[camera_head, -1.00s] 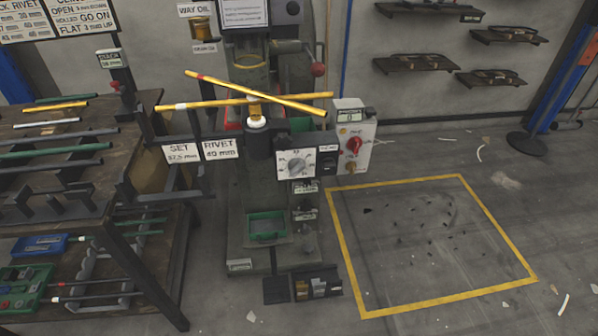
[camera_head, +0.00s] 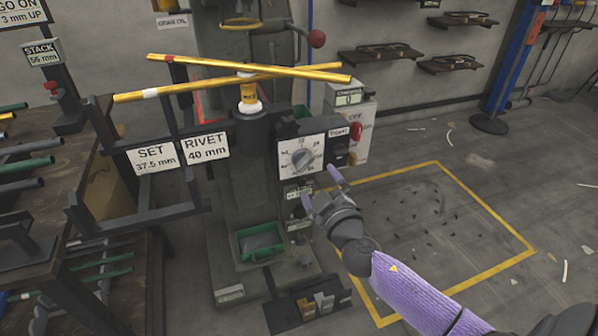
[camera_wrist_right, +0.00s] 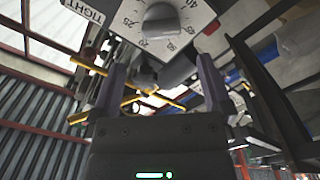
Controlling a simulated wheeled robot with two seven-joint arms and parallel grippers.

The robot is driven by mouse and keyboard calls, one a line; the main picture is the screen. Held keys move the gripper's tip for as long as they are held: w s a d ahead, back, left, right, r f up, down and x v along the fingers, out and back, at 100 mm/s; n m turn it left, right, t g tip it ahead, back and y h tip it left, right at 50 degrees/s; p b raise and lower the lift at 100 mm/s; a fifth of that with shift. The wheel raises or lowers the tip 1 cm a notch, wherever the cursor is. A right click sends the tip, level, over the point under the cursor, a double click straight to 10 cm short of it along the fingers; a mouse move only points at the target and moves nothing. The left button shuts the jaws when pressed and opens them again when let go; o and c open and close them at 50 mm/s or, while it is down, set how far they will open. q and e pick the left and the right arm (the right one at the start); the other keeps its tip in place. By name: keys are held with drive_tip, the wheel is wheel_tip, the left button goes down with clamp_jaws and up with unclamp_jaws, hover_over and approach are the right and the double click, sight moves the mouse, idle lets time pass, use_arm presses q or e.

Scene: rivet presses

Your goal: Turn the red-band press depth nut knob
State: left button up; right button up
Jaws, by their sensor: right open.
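The press (camera_head: 230,190) stands in the middle of the head view, with two crossed yellow bars on top, one with a red band and one with a white band. On its front is a white dial plate with a round grey knob (camera_head: 303,158). In the right wrist view the knob (camera_wrist_right: 160,22) is at the top, just past the fingertips, and its plate carries numbers. My right gripper (camera_head: 320,186) is open and empty, just below and right of the dial, apart from the knob. It also shows in the right wrist view (camera_wrist_right: 160,72). My left gripper is not in view.
A control box (camera_head: 350,125) with a red knob is right of the dial. Signs reading SET 37.5 mm (camera_head: 153,157) and RIVET 40 mm (camera_head: 206,147) hang at the left. A green tray (camera_head: 260,242) is below. A rod rack (camera_head: 30,215) stands left. The yellow-marked floor (camera_head: 430,220) is clear of large objects.

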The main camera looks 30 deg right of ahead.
sight(307, 166)
drive_tip(key=b+x, duration=0.1)
drive_tip(key=x, duration=0.4)
drive_tip(key=shift+w+f, duration=0.2)
drive_tip(key=shift+w, duration=0.1)
drive_tip(key=shift+w+d+r, duration=0.1)
drive_tip(key=shift+w+d, duration=0.1)
drive_tip(key=shift+w, duration=0.3)
drive_tip(key=shift+c, duration=1.6)
drive_tip(key=c, duration=0.9)
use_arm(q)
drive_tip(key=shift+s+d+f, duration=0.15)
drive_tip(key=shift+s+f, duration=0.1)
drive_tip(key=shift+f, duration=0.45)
